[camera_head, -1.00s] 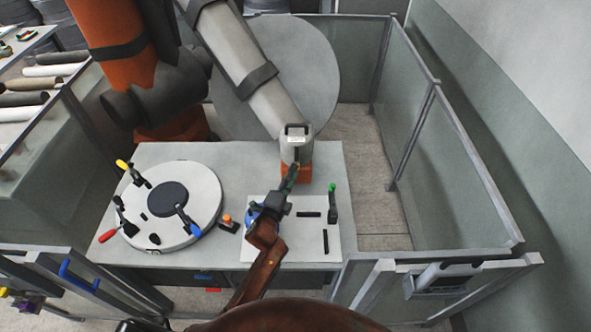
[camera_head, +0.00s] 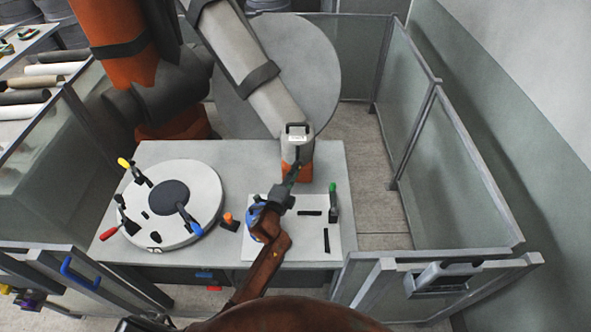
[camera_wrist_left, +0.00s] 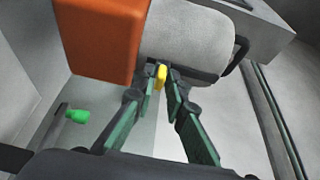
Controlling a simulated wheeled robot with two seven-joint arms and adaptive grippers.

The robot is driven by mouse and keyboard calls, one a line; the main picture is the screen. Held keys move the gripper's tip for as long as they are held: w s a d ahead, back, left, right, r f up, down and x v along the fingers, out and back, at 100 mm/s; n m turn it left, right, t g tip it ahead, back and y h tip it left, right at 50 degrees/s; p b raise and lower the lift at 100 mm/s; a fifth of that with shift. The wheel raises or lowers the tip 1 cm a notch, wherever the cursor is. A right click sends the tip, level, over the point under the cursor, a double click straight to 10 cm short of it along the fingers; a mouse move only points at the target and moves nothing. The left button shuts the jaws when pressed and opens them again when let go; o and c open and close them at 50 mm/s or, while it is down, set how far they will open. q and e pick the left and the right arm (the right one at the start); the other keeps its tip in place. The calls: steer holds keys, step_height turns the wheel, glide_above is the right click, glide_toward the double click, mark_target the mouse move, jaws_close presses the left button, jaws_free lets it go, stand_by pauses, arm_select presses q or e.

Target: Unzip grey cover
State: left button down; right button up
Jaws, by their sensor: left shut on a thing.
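The grey cover (camera_head: 262,88) is a light grey sleeve with dark bands, wrapped around the arm of an orange industrial robot. Its lower end, with a dark edge, hangs above the table and fills the top of the left wrist view (camera_wrist_left: 190,40). My left gripper (camera_head: 293,170) reaches up to this lower end from the front. In the left wrist view its green fingers (camera_wrist_left: 161,84) are shut on a small yellow tab (camera_wrist_left: 160,76) at the cover's dark edge. The zip line itself is not clearly visible. My right gripper is not in view.
An orange block-like part (camera_wrist_left: 100,40) is close beside my fingers. Below are a table (camera_head: 240,160), a round white mould with clamps (camera_head: 205,180) at left, and a white plate (camera_head: 312,250) with a green-topped clamp (camera_head: 333,200). Fence panels (camera_head: 455,180) stand at right.

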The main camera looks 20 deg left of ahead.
mark_target(301, 147)
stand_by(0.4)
arm_select(q)
step_height(301, 147, up, 8)
steer(key=p, duration=0.6)
steer(key=shift+f, duration=0.25)
steer(key=c, duration=2.1)
jaws_free()
